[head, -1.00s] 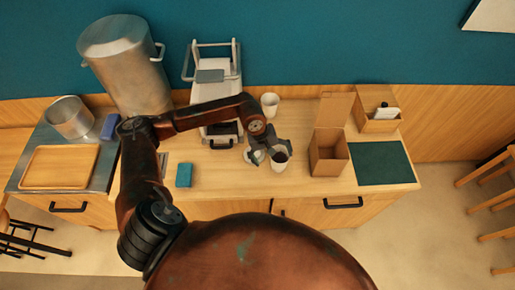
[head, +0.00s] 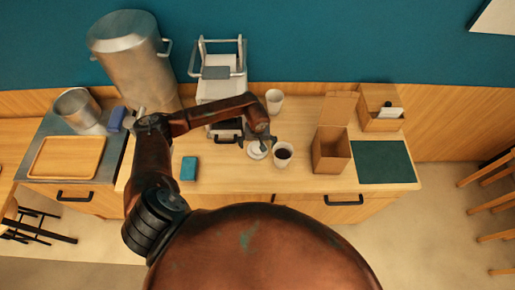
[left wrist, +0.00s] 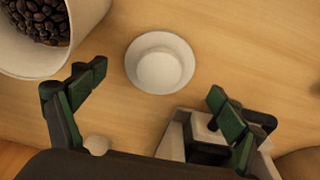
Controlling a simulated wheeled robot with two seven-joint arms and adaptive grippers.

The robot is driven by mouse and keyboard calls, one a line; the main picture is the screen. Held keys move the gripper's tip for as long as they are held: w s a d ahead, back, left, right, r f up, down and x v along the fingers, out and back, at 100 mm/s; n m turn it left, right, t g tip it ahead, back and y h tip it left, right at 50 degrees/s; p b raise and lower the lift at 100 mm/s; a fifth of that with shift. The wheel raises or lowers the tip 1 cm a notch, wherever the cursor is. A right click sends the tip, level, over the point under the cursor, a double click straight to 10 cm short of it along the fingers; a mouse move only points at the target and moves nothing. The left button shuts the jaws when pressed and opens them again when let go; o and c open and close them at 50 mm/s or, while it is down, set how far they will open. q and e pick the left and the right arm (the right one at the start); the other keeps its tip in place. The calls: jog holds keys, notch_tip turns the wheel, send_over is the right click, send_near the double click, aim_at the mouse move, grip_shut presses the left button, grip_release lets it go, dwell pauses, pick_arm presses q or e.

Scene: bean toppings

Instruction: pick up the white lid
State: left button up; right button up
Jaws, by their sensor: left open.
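The white lid (head: 257,151) lies on the wooden counter, just left of a white cup of dark beans (head: 283,154). In the left wrist view the lid (left wrist: 160,62) is round with a raised middle, and the cup (left wrist: 85,50) with coffee beans is at the upper left. My left gripper (head: 258,143) is above the lid in the head view. Its two green-padded fingers (left wrist: 158,97) are spread wide and empty, with the lid ahead of them and apart from both. My right gripper is not in view.
Another white cup (head: 274,101) stands behind. An open cardboard box (head: 331,148) is to the right, with a dark green mat (head: 382,162) beyond it. A white machine (head: 221,90) stands behind my arm. A teal box (head: 189,167) lies to the left.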

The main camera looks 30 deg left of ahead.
aim_at(258, 149)
pick_arm(q)
jog(key=shift+w+f, duration=0.2)
jog(key=shift+f, duration=1.1)
jog(key=shift+c, duration=0.5)
jog(key=c, duration=1.1)
jog(key=shift+s, duration=0.1)
jog(key=shift+c, duration=0.2)
